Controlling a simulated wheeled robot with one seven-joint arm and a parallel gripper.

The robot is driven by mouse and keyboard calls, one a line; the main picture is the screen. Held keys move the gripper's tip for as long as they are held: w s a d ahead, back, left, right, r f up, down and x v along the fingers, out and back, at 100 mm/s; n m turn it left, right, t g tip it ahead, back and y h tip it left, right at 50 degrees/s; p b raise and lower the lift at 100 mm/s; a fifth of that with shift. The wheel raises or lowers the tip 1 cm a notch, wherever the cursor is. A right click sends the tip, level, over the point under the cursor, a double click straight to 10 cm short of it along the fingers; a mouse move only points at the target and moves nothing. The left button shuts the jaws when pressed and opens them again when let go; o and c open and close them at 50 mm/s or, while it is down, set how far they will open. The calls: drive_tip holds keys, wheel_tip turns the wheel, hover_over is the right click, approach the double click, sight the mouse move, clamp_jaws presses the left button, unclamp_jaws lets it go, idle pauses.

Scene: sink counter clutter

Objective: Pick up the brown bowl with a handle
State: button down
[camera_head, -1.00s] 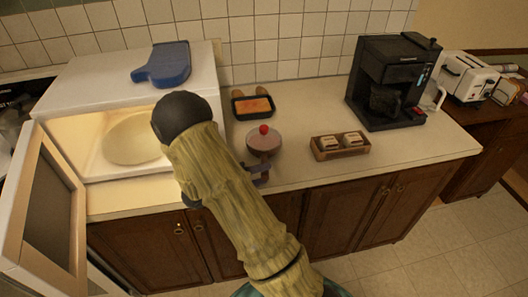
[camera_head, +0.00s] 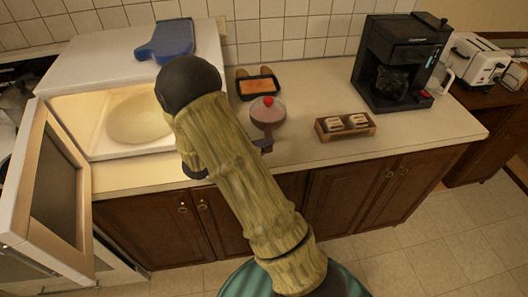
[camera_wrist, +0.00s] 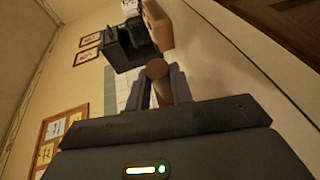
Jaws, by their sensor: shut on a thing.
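The brown bowl with a handle (camera_head: 267,116) is on or just above the counter, right of my forearm in the head view. A small red round thing (camera_head: 268,101) shows in or at it. Its handle points toward the counter's front edge. My gripper (camera_wrist: 161,88) is shut on the handle, and a brown rounded part (camera_wrist: 157,70) shows between the two fingers in the wrist view. In the head view my arm hides most of the gripper. I cannot tell whether the bowl still touches the counter.
A dark dish with orange contents (camera_head: 257,84) stands behind the bowl. A wooden box (camera_head: 345,127) and a black coffee machine (camera_head: 400,65) stand to the right. An open microwave (camera_head: 75,115) with a blue board (camera_head: 167,42) on top is at left. Counter between bowl and box is clear.

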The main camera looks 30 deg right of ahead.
wheel_tip(320, 180, up, 6)
drive_tip(key=shift+r, duration=0.25)
drive_tip(key=shift+d, duration=0.1)
idle(0.5)
